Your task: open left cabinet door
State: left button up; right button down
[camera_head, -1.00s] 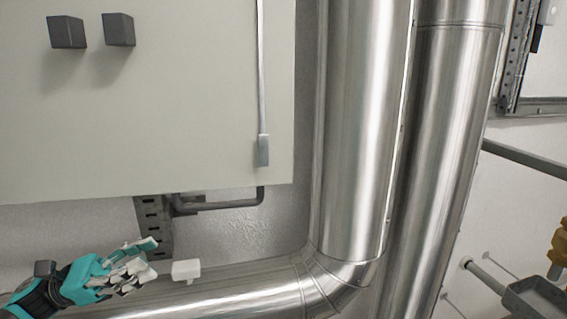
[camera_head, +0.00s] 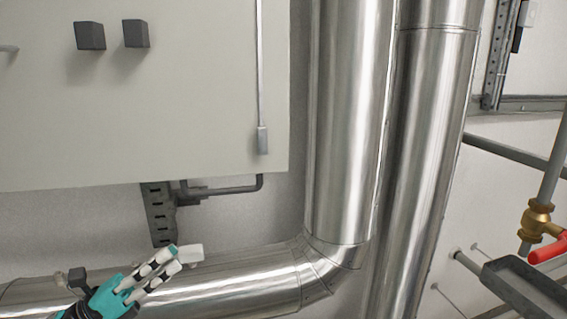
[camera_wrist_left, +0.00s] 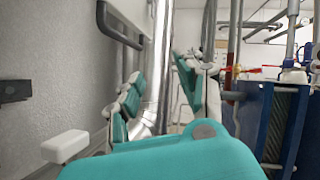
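The pale grey cabinet (camera_head: 190,100) fills the upper left of the head view. Its face carries two dark square knobs (camera_head: 90,36) and a thin vertical rod with a grey end piece (camera_head: 262,140) near its right edge. A small grey piece (camera_head: 8,48), perhaps a handle, is cut off at the left edge. My left gripper (camera_head: 168,260) is below the cabinet's lower edge, in front of the horizontal pipe, apart from the cabinet. In the left wrist view its fingers (camera_wrist_left: 158,75) stand apart with nothing between them. My right gripper is not in view.
A slotted bracket (camera_head: 160,213) and a dark bent bar (camera_head: 225,189) are under the cabinet. A red-handled valve (camera_head: 548,252) is at far right. A blue unit (camera_wrist_left: 275,125) shows in the wrist view.

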pick_arm(q)
notch_tip(320, 180, down, 18)
jog(key=n+t+y, duration=0.5)
jog(key=n+y, duration=1.2)
jog(key=n, duration=1)
jog(key=s+f+n+g+y, duration=0.2)
jog(key=s+f+n+g, duration=0.5)
jog(key=s, duration=0.6)
jog(key=s+f+n+g+y, duration=0.1)
jog(key=s+f+n+g, duration=0.6)
jog(key=s, duration=0.6)
notch_tip(320, 180, down, 29)
jog(key=s+n, duration=0.1)
jog(key=s, duration=0.1)
jog(key=s+a+f+g, duration=0.1)
jog(key=s+a+f, duration=0.1)
jog(key=s+f, duration=1.2)
jog(key=shift+s+a+f, duration=0.2)
jog(key=shift+s+f, duration=0.15)
jog(key=shift+s, duration=0.65)
